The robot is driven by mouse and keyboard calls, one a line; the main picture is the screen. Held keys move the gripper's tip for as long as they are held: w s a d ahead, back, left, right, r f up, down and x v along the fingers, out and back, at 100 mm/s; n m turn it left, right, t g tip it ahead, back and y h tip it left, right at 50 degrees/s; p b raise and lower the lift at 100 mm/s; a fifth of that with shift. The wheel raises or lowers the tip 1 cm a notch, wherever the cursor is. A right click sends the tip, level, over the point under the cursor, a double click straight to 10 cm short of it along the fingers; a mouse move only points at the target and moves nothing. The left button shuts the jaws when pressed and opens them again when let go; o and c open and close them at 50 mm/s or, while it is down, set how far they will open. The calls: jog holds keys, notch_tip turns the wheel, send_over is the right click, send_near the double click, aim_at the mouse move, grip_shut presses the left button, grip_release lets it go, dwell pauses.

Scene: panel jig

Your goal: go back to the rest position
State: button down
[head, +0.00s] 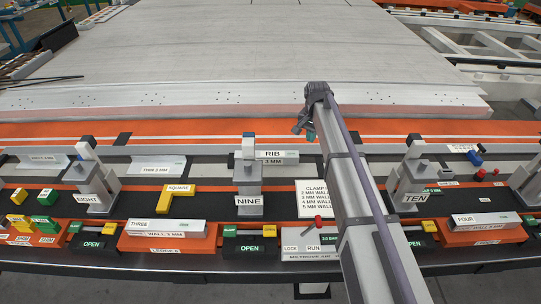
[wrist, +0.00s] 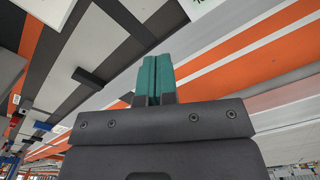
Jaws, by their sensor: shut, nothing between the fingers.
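My gripper (wrist: 153,80) shows in the wrist view with its two teal fingers together and nothing between them. In the head view my gripper (head: 309,131) is small and partly hidden by my wrist, at the end of my grey arm. It hangs over the orange and grey strips behind the jig row, to the right of the clamp labelled NINE (head: 249,180). It appears apart from the parts around it.
Clamps EIGHT (head: 88,198) and TEN (head: 407,197) stand left and right. A large grey panel (head: 220,60) fills the back.

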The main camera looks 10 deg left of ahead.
jog(key=s+d+n, duration=0.1)
jog(key=s+d, duration=0.4)
jog(key=s, duration=0.6)
jog(key=s+d+n, duration=0.2)
jog(key=s+d, duration=0.2)
jog(key=s, duration=0.7)
jog(key=s+d+n, duration=0.1)
jog(key=s+d, duration=0.4)
jog(key=s, duration=0.5)
jog(key=w+a+r+n+p, duration=0.1)
jog(key=w+a+n, duration=0.7)
jog(key=w+a, duration=1.3)
jog(key=w, duration=0.4)
jog(key=shift+w+a+r+p, duration=0.2)
jog(key=shift+a+r+p, duration=0.1)
jog(key=shift+p, duration=0.05)
notch_tip(320, 180, down, 10)
jog(key=b, duration=1)
jog(key=shift+r, duration=0.1)
